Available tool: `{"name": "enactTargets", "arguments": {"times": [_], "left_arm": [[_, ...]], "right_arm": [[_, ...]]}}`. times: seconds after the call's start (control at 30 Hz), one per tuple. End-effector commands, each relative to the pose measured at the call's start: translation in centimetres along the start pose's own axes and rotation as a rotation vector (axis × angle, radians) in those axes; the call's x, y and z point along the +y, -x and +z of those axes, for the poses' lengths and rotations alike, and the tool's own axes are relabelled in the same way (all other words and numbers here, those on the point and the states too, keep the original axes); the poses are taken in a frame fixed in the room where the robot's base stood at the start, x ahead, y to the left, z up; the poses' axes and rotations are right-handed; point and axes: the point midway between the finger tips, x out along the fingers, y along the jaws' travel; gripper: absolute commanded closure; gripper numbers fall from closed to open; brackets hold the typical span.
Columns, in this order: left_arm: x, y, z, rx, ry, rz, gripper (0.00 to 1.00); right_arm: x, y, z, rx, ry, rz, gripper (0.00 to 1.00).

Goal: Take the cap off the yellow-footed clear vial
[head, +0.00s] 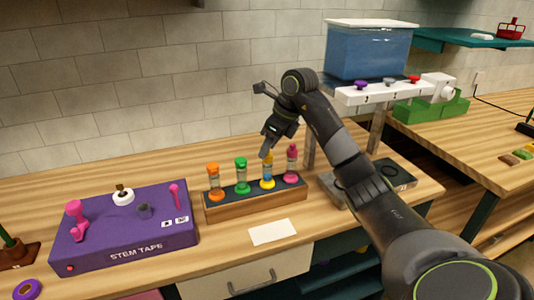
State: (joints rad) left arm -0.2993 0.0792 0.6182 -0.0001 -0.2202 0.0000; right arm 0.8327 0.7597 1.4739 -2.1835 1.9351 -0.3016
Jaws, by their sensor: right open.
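The yellow-footed vial (267,184) stands upright in a wooden rack (257,210), third from the left. Its upper part is partly covered by my right gripper, so I cannot clearly make out its cap. My right gripper (266,150) points down from above, with its fingertips at or just above the vial's top. It is open; I cannot tell whether it touches the cap. My left gripper is not in view.
An orange vial (214,182) and a green vial (242,175) stand to the left in the rack, a pink one (291,165) close on the right. A white card (272,232) lies in front. A purple stem tape box (130,245) stands left, a blue tank (366,52) behind right.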

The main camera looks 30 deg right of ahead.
Motion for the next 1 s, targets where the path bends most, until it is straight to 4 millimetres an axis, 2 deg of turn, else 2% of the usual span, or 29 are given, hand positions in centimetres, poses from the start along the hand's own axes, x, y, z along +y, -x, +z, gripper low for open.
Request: {"name": "enactTargets", "arguments": {"times": [0.23, 0.57, 1.0], "left_arm": [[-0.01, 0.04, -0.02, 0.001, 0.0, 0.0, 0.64], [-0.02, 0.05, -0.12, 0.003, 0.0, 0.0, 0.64], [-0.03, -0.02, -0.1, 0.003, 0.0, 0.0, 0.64]], "right_arm": [[-0.03, -0.28, -0.02, 0.0, 0.0, -0.002, 0.6], [-0.03, -0.25, -0.02, 0.0, 0.0, -0.002, 1.0], [-0.04, -0.07, 0.07, -0.001, 0.0, -0.002, 1.0]]}}
